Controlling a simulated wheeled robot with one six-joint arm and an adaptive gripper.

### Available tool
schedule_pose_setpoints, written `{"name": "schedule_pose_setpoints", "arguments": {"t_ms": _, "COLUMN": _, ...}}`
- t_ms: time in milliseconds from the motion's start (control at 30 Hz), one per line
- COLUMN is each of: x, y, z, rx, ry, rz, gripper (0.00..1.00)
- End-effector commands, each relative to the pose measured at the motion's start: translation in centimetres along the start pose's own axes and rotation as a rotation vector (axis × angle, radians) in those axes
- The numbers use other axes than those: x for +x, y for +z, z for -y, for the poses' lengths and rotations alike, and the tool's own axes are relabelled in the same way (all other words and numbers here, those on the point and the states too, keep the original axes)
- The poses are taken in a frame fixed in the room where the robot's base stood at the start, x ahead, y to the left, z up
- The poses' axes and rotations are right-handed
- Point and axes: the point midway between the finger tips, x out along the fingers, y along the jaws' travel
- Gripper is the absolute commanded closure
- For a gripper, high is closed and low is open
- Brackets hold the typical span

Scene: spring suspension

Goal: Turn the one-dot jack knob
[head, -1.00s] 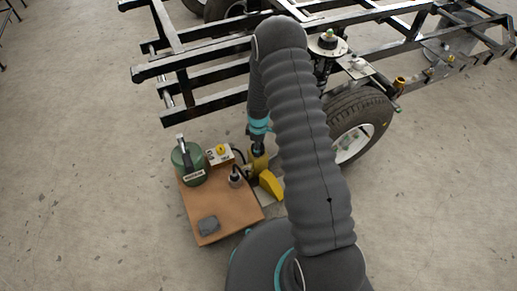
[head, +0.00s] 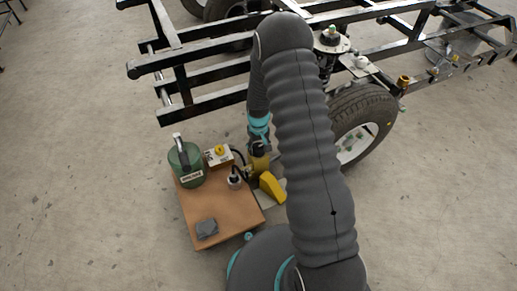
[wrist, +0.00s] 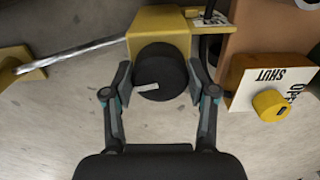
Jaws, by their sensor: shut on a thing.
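In the wrist view a black round knob (wrist: 160,72) with one short white mark sits on the yellow jack block (wrist: 152,22). My gripper (wrist: 161,82) is shut on this black knob, one finger on its left side and one on its right. In the head view my arm reaches down to the yellow jack (head: 258,165), and my fingers and the black knob are hidden there. I cannot make out a dot on the knob.
Right of the jack stands a box (wrist: 244,82) lettered SHUT with a yellow knob (wrist: 271,105). A brown board (head: 222,205) holds a green can (head: 186,165) and a grey block (head: 207,228). A wheel (head: 365,125) and black chassis (head: 205,110) stand beyond.

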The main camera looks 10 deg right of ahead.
Motion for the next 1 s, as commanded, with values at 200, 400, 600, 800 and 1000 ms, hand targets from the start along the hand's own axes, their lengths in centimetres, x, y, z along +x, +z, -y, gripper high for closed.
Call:
{"name": "schedule_pose_setpoints", "arguments": {"t_ms": 200, "x": 0.11, "y": -0.05, "z": 0.04, "rx": 0.207, "ry": 0.0, "rz": -0.001, "gripper": 0.78}}
{"name": "schedule_pose_setpoints", "arguments": {"t_ms": 400, "x": 0.1, "y": -0.08, "z": 0.07, "rx": 0.397, "ry": 0.0, "rz": -0.002, "gripper": 0.78}}
{"name": "schedule_pose_setpoints", "arguments": {"t_ms": 600, "x": 0.1, "y": -0.1, "z": 0.11, "rx": 0.587, "ry": 0.0, "rz": -0.002, "gripper": 0.78}}
{"name": "schedule_pose_setpoints", "arguments": {"t_ms": 800, "x": 0.07, "y": -0.12, "z": 0.14, "rx": 0.777, "ry": -0.001, "rz": -0.002, "gripper": 0.78}}
{"name": "schedule_pose_setpoints", "arguments": {"t_ms": 1000, "x": 0.04, "y": -0.16, "z": 0.16, "rx": 0.965, "ry": -0.001, "rz": -0.002, "gripper": 0.78}}
